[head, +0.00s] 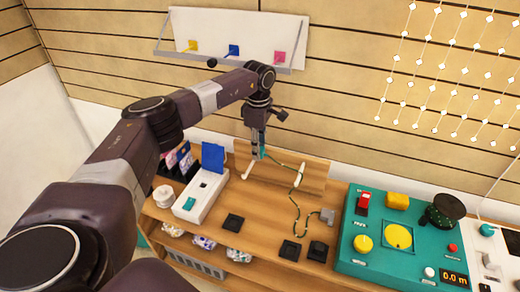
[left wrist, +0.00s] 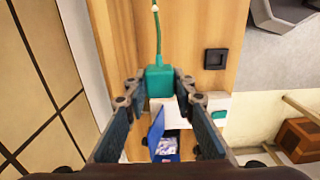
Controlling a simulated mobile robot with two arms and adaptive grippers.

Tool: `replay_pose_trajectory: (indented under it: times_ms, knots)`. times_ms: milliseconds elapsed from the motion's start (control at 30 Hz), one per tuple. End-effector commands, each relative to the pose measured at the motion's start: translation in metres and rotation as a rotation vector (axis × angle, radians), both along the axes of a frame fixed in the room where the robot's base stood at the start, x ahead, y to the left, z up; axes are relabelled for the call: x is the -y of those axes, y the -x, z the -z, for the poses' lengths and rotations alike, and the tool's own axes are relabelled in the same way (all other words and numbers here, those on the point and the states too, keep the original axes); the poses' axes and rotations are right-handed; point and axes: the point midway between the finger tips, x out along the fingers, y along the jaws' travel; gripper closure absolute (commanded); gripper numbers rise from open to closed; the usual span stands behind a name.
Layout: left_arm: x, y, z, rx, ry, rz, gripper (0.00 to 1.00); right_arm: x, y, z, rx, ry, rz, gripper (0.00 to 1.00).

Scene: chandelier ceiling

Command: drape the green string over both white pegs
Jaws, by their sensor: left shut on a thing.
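My left gripper (head: 259,155) is shut on a teal block at the end of the green string, close to the left white peg (head: 247,172). In the left wrist view the teal block (left wrist: 160,80) sits between the fingertips, with the green string (left wrist: 158,35) leading away from it. In the head view the string (head: 295,207) runs from the gripper to the right white peg (head: 300,175), then hangs down in a wavy line towards the shelf top. It seems to pass over the right peg; contact with the left peg cannot be told. My right gripper is not in view.
A white box with a blue card (head: 213,157) stands left of the pegs. Black square pads (head: 290,250) and a grey block (head: 327,215) lie on the wooden top. A teal control panel (head: 375,265) is at right. A white wall shelf (head: 235,35) hangs above.

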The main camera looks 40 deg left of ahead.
Motion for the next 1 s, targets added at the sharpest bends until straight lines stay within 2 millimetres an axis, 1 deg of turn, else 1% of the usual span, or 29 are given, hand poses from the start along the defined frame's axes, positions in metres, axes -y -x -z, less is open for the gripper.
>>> replay_pose_trajectory:
  times_ms: [700, 833, 1000]
  knots:
    - [-0.075, 0.02, 0.013, 0.0, 0.0, -0.004, 0.95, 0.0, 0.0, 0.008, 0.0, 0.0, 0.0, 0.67]
    - [-0.083, 0.022, 0.014, 0.0, 0.0, -0.002, 0.95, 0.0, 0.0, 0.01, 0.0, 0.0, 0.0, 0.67]
    - [-0.088, 0.023, 0.014, 0.0, 0.0, 0.0, 0.95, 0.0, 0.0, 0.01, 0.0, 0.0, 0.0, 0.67]
